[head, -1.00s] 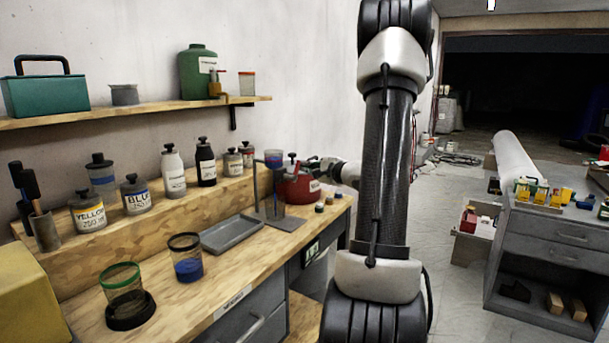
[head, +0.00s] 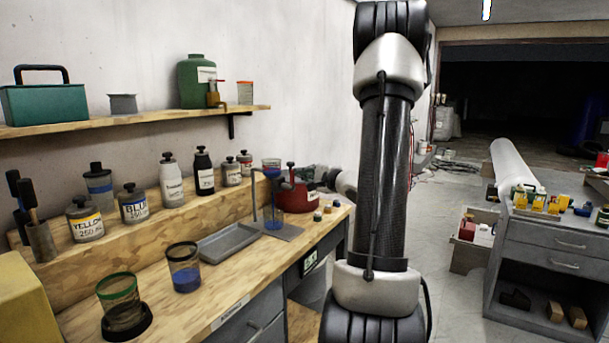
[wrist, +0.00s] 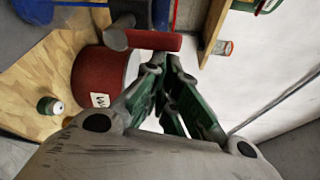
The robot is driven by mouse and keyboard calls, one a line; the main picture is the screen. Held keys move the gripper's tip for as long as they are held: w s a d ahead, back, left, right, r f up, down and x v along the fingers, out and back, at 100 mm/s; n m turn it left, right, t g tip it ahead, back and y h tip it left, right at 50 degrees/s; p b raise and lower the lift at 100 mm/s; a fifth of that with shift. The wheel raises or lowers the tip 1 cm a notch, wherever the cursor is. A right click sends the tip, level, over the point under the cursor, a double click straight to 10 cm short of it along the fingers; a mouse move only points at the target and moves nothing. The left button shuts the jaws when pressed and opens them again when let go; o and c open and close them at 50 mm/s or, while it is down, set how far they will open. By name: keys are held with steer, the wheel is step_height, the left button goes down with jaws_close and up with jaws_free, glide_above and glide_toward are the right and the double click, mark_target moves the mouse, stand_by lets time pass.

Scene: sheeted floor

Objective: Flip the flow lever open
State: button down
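A green jug (head: 197,80) stands on the wall shelf. Its brass tap carries a small red lever (head: 215,81); its exact angle is too small to read. My gripper (head: 314,178) is far below and right of the tap, at the bench's far end beside a red can (head: 297,197), partly hidden by my arm. In the wrist view my gripper (wrist: 166,66) has its green fingers converging at the tips, with nothing visible between them. The red can (wrist: 98,82) is to their left, and a red bar (wrist: 152,40) lies just beyond the tips.
The bench (head: 165,280) holds several paint bottles, a grey tray (head: 226,243), a blue-filled cup (head: 184,270) and a green-rimmed cup (head: 119,298). A teal box (head: 45,103) stands on the shelf. A grey drawer cabinet (head: 548,245) is at right; the floor between is clear.

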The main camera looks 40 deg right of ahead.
stand_by(0.4)
steer(key=s+d, duration=0.4)
steer(key=s, duration=0.4)
steer(key=shift+s, duration=0.35)
stand_by(0.4)
